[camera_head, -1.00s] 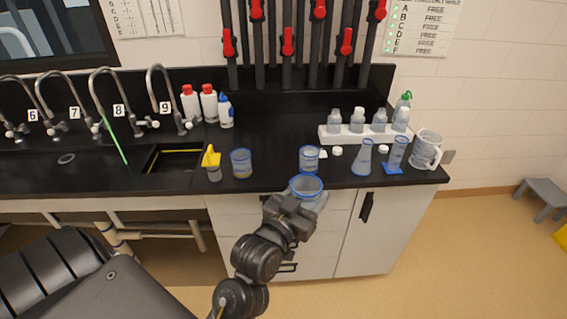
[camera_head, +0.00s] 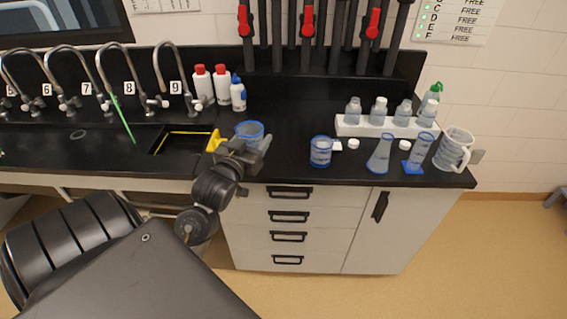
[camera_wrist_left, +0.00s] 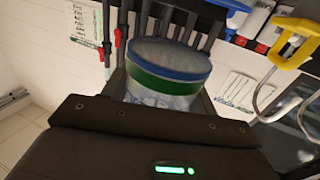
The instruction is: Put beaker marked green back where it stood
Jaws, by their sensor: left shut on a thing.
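The held beaker (camera_wrist_left: 168,75) has a blue rim and a green band in the left wrist view, and sits between my left gripper's fingers. In the head view the beaker (camera_head: 250,130) shows its blue rim above my left gripper (camera_head: 247,148), at the counter's front edge, right of the sink. My left gripper is shut on it. The gripper hides the beaker's lower part, so I cannot tell whether it touches the counter. Another blue-rimmed beaker (camera_head: 321,152) stands on the counter to the right. My right gripper is not in view.
White bottles (camera_head: 203,85) stand behind. A flask (camera_head: 381,154), a cylinder (camera_head: 419,152), a jug (camera_head: 454,149) and a bottle rack (camera_head: 375,128) stand right. Some counter right of my gripper is clear.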

